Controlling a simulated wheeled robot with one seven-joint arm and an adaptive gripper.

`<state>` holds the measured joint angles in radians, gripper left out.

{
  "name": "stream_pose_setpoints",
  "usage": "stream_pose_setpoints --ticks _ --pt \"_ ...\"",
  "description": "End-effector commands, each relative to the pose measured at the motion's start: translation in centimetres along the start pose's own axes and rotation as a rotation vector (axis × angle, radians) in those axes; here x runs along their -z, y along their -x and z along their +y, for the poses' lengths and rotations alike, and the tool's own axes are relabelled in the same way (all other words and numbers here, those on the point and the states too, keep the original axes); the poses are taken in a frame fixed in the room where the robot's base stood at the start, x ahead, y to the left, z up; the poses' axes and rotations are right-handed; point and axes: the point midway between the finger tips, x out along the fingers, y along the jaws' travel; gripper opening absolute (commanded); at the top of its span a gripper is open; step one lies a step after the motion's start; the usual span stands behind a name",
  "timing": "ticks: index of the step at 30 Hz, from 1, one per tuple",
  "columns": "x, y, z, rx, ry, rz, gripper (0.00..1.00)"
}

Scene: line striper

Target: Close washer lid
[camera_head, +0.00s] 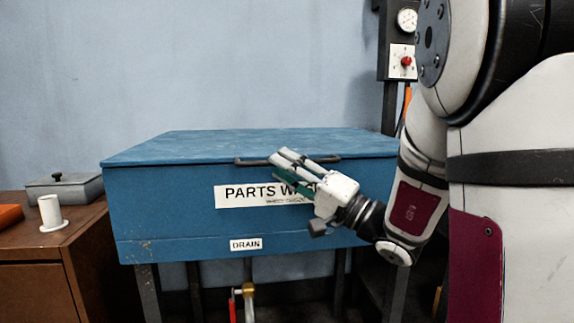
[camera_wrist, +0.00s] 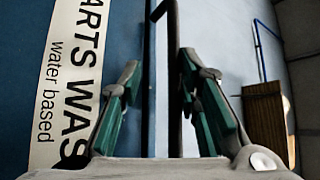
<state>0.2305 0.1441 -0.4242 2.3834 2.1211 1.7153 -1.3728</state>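The blue parts washer (camera_head: 160,210) stands at the middle of the head view, with a white label on its front. Its blue lid (camera_head: 210,145) lies flat across the top, and I see no gap under its front edge in the head view. A dark bar handle (camera_head: 250,161) runs along the lid's front edge. My gripper (camera_head: 281,158) is at the front of the washer, its fingertips by the handle and hiding part of it. In the wrist view the fingers (camera_wrist: 160,65) are apart, with the handle (camera_wrist: 175,100) running between them, closer to the right finger. I cannot tell whether they touch it.
A brown cabinet (camera_head: 35,257) at the left bears a grey lidded box (camera_head: 65,187), a white cup (camera_head: 50,211) and an orange item (camera_head: 9,216). A control box with a gauge (camera_head: 406,20) and red knob stands behind at right. A drain valve (camera_head: 246,290) hangs below the washer.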

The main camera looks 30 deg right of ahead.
Motion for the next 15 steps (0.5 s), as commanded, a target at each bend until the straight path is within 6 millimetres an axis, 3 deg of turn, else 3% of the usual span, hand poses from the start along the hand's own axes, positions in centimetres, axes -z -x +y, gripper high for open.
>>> stream_pose_setpoints --ticks 10,15 --pt "0.1 0.1 -0.4 0.009 0.004 0.001 0.29" --pt "0.2 2.0 -0.3 0.008 0.004 0.004 0.29"
